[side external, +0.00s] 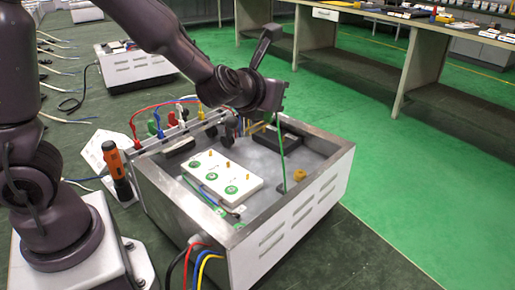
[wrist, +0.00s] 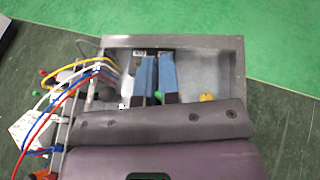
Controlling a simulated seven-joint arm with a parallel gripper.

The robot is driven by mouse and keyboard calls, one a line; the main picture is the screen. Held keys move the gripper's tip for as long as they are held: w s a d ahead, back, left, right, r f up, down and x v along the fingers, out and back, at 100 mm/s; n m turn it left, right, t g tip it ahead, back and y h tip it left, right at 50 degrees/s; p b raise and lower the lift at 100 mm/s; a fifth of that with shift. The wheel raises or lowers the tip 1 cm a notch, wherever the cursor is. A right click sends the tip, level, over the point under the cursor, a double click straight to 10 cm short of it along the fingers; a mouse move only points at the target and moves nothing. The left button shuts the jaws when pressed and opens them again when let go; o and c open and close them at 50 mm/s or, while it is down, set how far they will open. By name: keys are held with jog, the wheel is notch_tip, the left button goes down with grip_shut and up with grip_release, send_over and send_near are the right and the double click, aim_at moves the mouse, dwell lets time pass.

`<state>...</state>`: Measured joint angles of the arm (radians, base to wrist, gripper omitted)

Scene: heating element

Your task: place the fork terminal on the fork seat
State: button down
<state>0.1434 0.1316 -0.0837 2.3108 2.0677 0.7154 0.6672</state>
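My gripper (side external: 262,122) points down over the back part of the metal box, behind the white block. In the wrist view its two blue fingers (wrist: 157,78) stand close together with a narrow gap. A small green piece (wrist: 159,96) shows in the gap near the finger bases; I cannot tell whether it is gripped. A green wire (side external: 281,155) runs from beside my gripper down to the box floor. The white block (side external: 222,176) carries green rings and yellow posts; which part is the fork seat is unclear. A dark cable end with a blue-green lead (side external: 232,211) lies in front of the block. The fork terminal cannot be made out for sure.
The metal box (side external: 282,227) has raised walls. A rail with colored plugs and wires (side external: 165,135) runs along its left side. An orange-handled screwdriver (side external: 115,165) stands outside. A yellow part (side external: 299,174) and a black block (side external: 279,146) are inside. The box's right floor is mostly clear.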

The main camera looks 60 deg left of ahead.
notch_tip(320, 180, down, 7)
dwell(0.3)
jog(key=shift+f, duration=0.5)
jog(key=c, duration=1.3)
grip_release()
jog(key=shift+c, duration=0.2)
